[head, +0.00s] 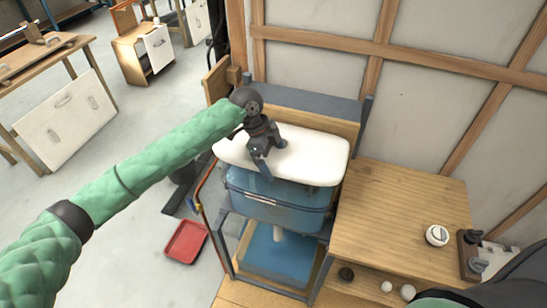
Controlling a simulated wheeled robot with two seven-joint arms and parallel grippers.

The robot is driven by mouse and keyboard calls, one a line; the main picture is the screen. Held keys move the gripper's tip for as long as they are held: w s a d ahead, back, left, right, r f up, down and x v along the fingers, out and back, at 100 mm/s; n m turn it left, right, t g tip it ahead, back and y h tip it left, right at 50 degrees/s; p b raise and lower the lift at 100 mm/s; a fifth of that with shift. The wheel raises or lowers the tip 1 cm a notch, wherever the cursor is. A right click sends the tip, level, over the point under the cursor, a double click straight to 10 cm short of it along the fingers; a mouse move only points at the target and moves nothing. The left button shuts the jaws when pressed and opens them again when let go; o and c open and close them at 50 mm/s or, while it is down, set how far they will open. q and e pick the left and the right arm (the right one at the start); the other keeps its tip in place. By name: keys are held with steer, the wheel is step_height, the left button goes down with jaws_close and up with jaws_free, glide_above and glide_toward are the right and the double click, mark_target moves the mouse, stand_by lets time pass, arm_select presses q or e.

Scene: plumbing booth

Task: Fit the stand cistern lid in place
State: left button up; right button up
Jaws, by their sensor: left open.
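The white cistern lid (315,158) lies roughly level over the translucent blue cistern (275,205), which stands in a grey metal frame. The lid looks set toward the back, with the cistern's front wall and rim showing below its front edge. I cannot tell whether it is fully seated or slightly raised. My left gripper (264,165) is open over the left-middle part of the lid, with a finger at the front edge. Whether it touches the lid is unclear. The gripper hides part of the lid's top. My right gripper is not in view.
A wooden bench (395,215) stands right of the frame, with a white round fitting (437,235) on it. Small round parts (386,286) lie below.

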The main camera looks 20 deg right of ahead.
arm_select(q)
steer(key=shift+f, duration=0.1)
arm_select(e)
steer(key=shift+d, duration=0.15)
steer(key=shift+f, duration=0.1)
arm_select(q)
steer(key=shift+r, duration=0.2)
steer(key=shift+w+a+r, duration=0.15)
steer(key=shift+r, duration=0.1)
steer(key=b+v, duration=0.2)
steer(key=v, duration=0.3)
steer(key=shift+a+r+b, duration=0.1)
steer(key=shift+r+b, duration=0.05)
steer(key=shift+b, duration=0.15)
steer(key=shift+v, duration=0.85)
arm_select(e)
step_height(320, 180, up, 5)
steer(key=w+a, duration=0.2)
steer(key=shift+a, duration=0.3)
